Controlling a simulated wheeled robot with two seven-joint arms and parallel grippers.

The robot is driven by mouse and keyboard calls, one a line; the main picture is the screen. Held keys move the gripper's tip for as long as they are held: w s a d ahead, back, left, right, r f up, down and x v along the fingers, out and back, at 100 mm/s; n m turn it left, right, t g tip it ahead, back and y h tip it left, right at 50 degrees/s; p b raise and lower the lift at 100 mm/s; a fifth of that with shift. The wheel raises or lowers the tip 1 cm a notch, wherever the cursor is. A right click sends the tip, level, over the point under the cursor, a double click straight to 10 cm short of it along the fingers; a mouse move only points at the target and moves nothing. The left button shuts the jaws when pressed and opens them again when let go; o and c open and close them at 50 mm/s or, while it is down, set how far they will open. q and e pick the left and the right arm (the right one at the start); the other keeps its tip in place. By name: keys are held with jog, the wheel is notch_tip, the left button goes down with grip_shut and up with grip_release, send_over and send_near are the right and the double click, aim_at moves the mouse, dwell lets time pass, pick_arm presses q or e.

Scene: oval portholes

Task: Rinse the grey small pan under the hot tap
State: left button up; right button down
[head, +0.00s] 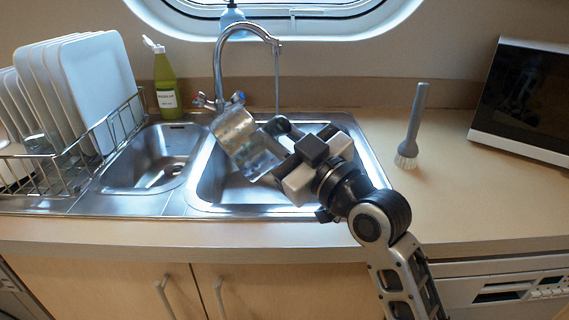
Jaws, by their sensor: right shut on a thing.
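The grey small pan (234,129) is tilted in the air over the sink, left of my right gripper (268,150). My right gripper is shut on it; the exact grip point is hard to make out. The curved chrome tap (218,62) stands behind the sink, and a thin stream of water (277,88) falls from its spout. The stream comes down right of the pan's body, and its lower end is hidden behind my gripper. The tap has two small handles, a left one (202,100) and a right one (238,97). My left gripper is out of view.
The large sink basin (213,190) lies below the pan, with a smaller basin (140,172) to its left. A rack of white plates (92,75) and a green bottle (165,85) stand left. A brush (413,125) and a microwave (525,95) stand right. The right counter is mostly clear.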

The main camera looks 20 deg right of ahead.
pick_arm(q)
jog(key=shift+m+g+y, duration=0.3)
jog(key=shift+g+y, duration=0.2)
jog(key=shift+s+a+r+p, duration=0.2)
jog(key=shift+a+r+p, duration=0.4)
jog(key=shift+p, duration=1.5)
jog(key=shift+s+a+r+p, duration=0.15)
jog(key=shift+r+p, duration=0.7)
jog(key=shift+p, duration=1.2)
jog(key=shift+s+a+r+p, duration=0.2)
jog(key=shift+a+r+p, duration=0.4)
jog(key=shift+p, duration=1.5)
pick_arm(e)
jog(key=s+a+f+n+g, duration=0.1)
jog(key=a+n, duration=0.5)
jog(key=a, duration=0.2)
jog(key=s+a+f+n+g+h, duration=0.1)
jog(key=a+f+n+g, duration=0.1)
jog(key=a+n, duration=0.4)
jog(key=shift+s+a+n+g, duration=0.25)
jog(key=shift+a+n+g, duration=0.05)
jog(key=shift+a, duration=0.65)
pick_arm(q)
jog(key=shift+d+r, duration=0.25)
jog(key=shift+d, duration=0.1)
